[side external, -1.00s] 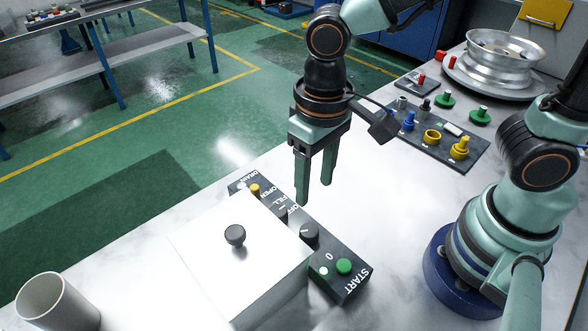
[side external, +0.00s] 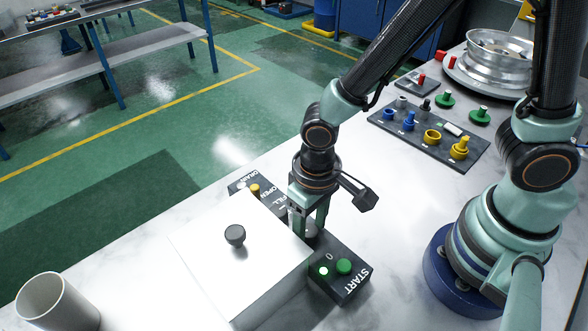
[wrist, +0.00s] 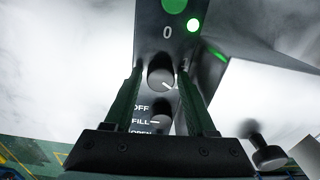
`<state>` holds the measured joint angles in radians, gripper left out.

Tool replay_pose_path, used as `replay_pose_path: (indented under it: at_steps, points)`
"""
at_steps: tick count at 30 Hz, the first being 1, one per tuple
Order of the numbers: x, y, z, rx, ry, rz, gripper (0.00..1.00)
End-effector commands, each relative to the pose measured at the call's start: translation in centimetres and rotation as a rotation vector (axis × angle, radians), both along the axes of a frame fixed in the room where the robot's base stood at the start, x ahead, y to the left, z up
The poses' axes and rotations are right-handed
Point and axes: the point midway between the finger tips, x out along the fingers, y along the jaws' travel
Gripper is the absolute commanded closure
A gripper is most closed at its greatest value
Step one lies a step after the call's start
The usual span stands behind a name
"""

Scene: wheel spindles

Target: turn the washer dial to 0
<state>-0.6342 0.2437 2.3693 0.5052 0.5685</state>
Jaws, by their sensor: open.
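The washer's control strip (side external: 352,289) is black, with a green START button (side external: 344,266), a small lit green lamp (side external: 323,271) and a printed 0. The round dark dial (wrist: 161,77) is below the 0 in the wrist view, its white mark pointing down and right, away from the 0. My gripper (side external: 309,229) is open and low over the strip. In the wrist view its fingers (wrist: 159,70) stand on either side of the dial; I cannot tell whether they touch it. In the side view the gripper mostly hides the dial.
A second knob (wrist: 162,113) sits beside the FILL label. The white washer lid with its dark knob (side external: 235,235) is just left of the gripper. A white cup (side external: 57,304) stands at front left. A tray of coloured parts (side external: 427,136) and a metal wheel (side external: 496,60) are farther back.

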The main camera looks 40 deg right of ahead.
Motion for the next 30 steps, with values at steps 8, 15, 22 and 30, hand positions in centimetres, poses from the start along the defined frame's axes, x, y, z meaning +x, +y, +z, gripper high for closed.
replay_pose_path:
  at_steps: [8,15,22,30]
  points:
    - [0.01,0.00,0.02,0.000,0.000,0.000,0.82]
    - [0.01,-0.06,0.03,-0.001,0.001,0.003,1.00]
    - [0.02,-0.11,0.04,-0.004,0.003,0.060,1.00]
    - [0.05,-0.19,0.04,-0.012,0.009,0.249,1.00]
